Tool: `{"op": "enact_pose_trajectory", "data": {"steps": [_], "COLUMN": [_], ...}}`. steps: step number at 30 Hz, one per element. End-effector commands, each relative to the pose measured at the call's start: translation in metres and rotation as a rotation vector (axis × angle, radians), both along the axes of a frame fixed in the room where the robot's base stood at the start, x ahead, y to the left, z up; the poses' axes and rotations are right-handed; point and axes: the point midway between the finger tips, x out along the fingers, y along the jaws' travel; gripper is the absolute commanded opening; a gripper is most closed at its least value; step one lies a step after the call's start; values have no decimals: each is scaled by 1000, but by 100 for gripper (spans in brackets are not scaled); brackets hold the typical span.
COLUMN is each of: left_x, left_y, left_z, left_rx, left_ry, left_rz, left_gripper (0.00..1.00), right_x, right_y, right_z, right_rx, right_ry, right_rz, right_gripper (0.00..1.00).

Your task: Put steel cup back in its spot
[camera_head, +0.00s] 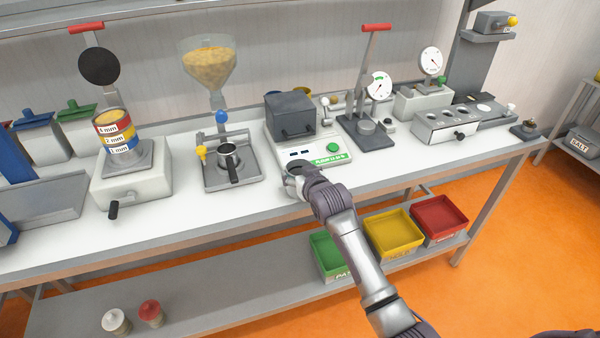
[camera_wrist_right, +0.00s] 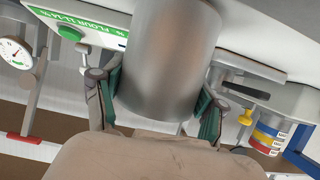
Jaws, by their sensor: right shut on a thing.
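The steel cup (camera_wrist_right: 170,55) fills the upper middle of the right wrist view, a plain brushed-metal cylinder between the green-padded fingers. My right gripper (camera_head: 295,185) is shut on it at the front of the white bench. In the head view, the cup (camera_head: 298,165) shows only partly, with a dark round opening, close to the front edge of the white meter (camera_head: 325,152). I cannot tell whether the cup touches the bench or the meter. My left gripper is out of view.
The meter has a dark grey box (camera_head: 291,115) and a green button. A gauge press (camera_head: 368,125) stands right. Bare bench lies along the front.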

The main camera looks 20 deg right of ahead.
Motion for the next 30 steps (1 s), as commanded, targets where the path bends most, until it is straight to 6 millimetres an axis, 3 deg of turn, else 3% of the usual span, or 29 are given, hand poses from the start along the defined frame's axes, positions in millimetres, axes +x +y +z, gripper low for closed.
{"op": "enact_pose_trajectory", "data": {"steps": [12, 13, 17, 30], "left_x": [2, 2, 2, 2], "left_y": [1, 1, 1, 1], "left_z": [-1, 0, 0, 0], "left_rx": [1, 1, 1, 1], "left_ry": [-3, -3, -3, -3], "left_rz": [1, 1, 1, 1], "left_gripper": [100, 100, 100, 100], "right_x": [0, 0, 0, -4], "right_y": [0, 0, 0, 0], "right_z": [-7, -6, -6, -2], "right_rx": [0, 0, 0, 0], "right_ry": [-1, -1, -1, 0], "right_rz": [0, 0, 0, 0], "right_gripper": [30, 76, 96, 96]}}
